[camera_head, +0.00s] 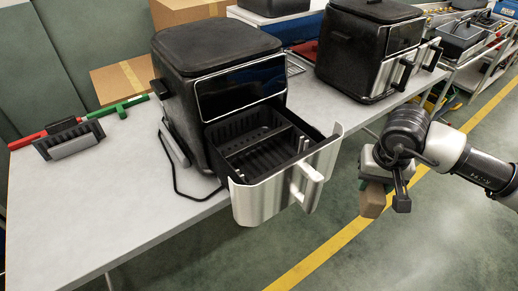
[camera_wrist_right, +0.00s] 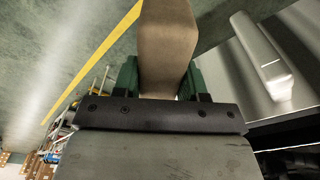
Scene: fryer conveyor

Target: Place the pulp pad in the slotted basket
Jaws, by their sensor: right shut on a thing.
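The pulp pad is a brown block (camera_head: 373,201) held at my right gripper (camera_head: 377,186), over the floor to the right of the open fryer drawer. In the right wrist view the pad (camera_wrist_right: 166,48) sits between the green fingers of my right gripper (camera_wrist_right: 160,80), which is shut on it. The slotted basket (camera_head: 240,152) is in the pulled-out drawer of the nearer black fryer. Its ribbed, slotted bottom and a divider show, and no pad is seen in it. The pad is apart from the basket. My left gripper is not in view.
The drawer's silver front and handle (camera_head: 311,172) jut past the table edge toward my right gripper. The fryer (camera_head: 220,75) stands on the grey table (camera_head: 130,190). A second fryer (camera_head: 362,45) stands behind.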

